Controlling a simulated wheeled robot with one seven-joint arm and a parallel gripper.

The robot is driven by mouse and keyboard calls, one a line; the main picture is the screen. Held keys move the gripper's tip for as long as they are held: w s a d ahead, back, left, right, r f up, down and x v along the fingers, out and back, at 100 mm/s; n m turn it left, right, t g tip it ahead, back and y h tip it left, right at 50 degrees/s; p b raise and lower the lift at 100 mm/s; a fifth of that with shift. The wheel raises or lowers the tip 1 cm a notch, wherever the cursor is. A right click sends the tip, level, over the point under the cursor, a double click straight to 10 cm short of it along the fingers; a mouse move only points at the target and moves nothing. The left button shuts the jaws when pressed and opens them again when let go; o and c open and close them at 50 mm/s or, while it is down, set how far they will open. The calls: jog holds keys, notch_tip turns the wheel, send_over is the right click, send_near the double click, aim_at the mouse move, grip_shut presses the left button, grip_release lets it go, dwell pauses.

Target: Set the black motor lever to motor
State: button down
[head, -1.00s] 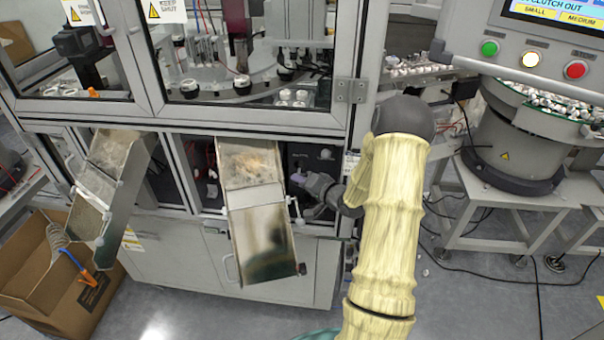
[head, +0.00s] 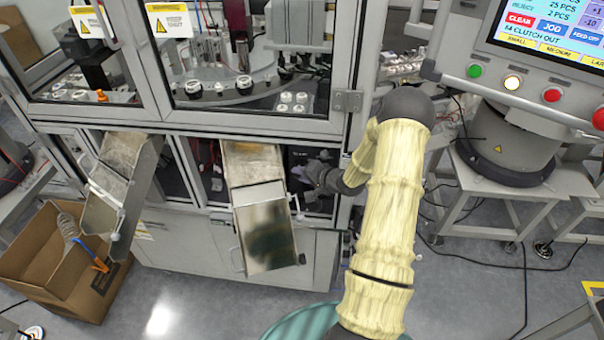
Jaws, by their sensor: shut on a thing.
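My gripper (head: 308,172) reaches into the dark lower opening of the machine, just right of the right-hand metal chute. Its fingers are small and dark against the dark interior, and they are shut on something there. The black motor lever cannot be made out; the gripper and the shadow hide that spot, so I cannot tell its setting. My arm in its pale yellow sleeve comes up from the bottom of the head view and bends left into the opening.
The right chute (head: 266,235) hangs close to the left of my gripper. A frame post (head: 346,190) stands close to the right. A left chute (head: 118,190) slopes over a cardboard box (head: 60,275). A control panel (head: 530,60) with buttons is at the upper right, above a feeder (head: 510,140).

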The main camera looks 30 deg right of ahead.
jog(key=c, duration=1.2)
grip_release()
jog(key=shift+d, duration=0.1)
jog(key=shift+o, duration=0.2)
jog(key=shift+f+b, duration=0.15)
jog(key=shift+b, duration=0.25)
